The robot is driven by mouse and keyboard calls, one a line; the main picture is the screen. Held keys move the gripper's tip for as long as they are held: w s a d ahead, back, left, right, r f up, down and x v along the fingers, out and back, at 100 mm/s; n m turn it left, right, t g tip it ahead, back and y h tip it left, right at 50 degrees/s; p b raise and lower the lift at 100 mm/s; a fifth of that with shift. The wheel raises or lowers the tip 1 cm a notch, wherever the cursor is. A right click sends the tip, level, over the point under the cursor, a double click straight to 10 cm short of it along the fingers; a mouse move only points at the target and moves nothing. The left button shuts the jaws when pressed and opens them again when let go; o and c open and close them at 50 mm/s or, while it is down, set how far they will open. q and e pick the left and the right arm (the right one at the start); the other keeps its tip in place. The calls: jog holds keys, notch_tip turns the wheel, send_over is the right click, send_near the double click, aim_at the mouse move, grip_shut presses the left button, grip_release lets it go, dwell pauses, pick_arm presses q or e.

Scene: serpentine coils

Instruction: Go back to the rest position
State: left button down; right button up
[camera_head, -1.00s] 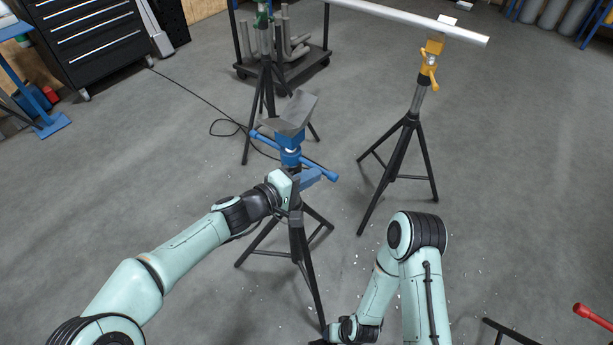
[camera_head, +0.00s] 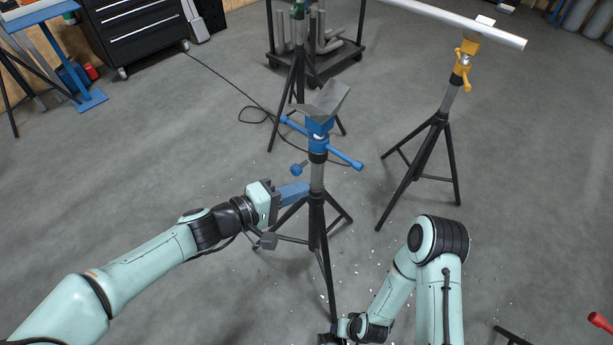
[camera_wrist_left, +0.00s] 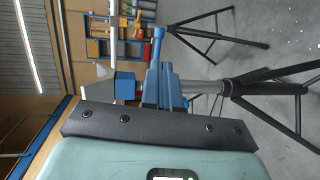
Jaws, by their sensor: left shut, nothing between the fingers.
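My left gripper (camera_head: 294,192) is shut and empty, with its blue fingers beside the post of the blue-headed stand (camera_head: 320,135). I cannot tell whether they touch the post. In the left wrist view the blue fingers (camera_wrist_left: 163,88) show in front of the stand, whose blue head (camera_wrist_left: 125,87) lies sideways in the picture. The stand is upright on black tripod legs and carries an empty grey V-shaped plate (camera_head: 322,100). My right arm is folded down at the bottom of the head view. Its gripper is mostly cut off at the bottom edge, so its jaws cannot be read.
A yellow-headed stand (camera_head: 462,65) at the right bears a long pale pipe (camera_head: 455,22). A black cart (camera_head: 345,62) with grey pipes stands behind, near a green-topped stand. A black drawer cabinet (camera_head: 140,30) is at the back left. A cable lies on the floor. The left floor is open.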

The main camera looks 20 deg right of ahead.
pick_arm(q)
jog(key=shift+a, duration=0.15)
